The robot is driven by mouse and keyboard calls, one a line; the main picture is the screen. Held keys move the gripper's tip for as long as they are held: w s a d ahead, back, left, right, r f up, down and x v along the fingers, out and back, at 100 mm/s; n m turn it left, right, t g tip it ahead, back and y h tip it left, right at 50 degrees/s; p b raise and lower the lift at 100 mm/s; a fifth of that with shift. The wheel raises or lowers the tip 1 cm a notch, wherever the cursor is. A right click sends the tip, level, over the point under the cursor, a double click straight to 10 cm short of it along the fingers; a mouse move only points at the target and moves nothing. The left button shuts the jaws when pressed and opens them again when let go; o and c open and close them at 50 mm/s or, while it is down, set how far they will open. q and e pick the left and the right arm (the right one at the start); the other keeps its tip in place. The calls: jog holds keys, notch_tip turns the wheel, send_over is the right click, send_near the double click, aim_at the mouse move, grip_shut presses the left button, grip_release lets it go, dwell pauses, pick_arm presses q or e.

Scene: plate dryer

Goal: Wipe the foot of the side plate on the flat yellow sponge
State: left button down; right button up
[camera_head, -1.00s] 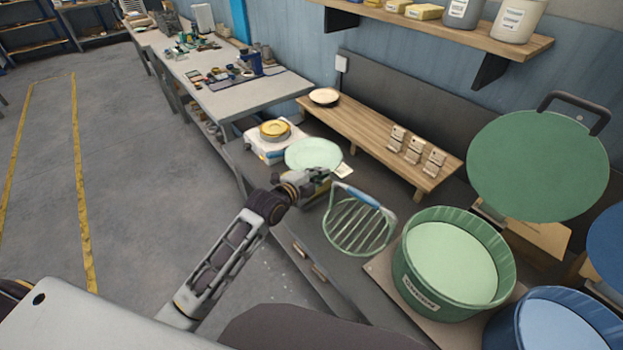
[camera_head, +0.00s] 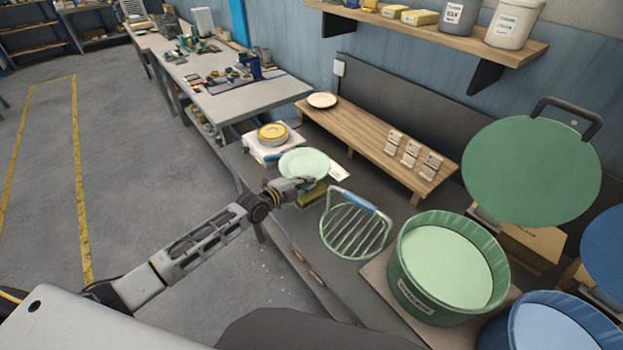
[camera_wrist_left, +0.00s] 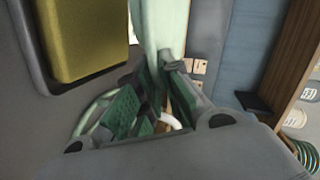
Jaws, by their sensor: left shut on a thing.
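The side plate (camera_head: 303,163) is pale green and round. In the left wrist view, the plate (camera_wrist_left: 166,30) stands edge-on between the green-padded fingers (camera_wrist_left: 158,98). The flat yellow sponge (camera_head: 313,197) shows partly just below and right of the gripper. In the left wrist view, the sponge (camera_wrist_left: 85,35) lies in a dark holder left of the plate, with a gap between them there. The plate's foot is hidden in the head view. My right gripper is out of view.
A green wire rack (camera_head: 355,228) with a blue-topped handle stands just right of the sponge. A green tub (camera_head: 405,290) is farther right. A white scale (camera_head: 262,150) with a yellow dish is behind the plate. A wooden riser (camera_head: 360,138) runs along the wall.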

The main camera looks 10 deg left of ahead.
aim_at(306, 201)
pick_arm(q)
jog(key=shift+a+f, duration=0.15)
jog(key=shift+f, duration=0.05)
dwell(0.4)
jog(key=shift+f, duration=0.1)
jog(key=shift+f+b, duration=2)
jog(key=shift+f, duration=0.3)
jog(key=shift+f+b, duration=0.55)
dwell(0.5)
jog(key=shift+s+d+f, duration=0.1)
jog(key=shift+s+d, duration=0.1)
dwell(0.3)
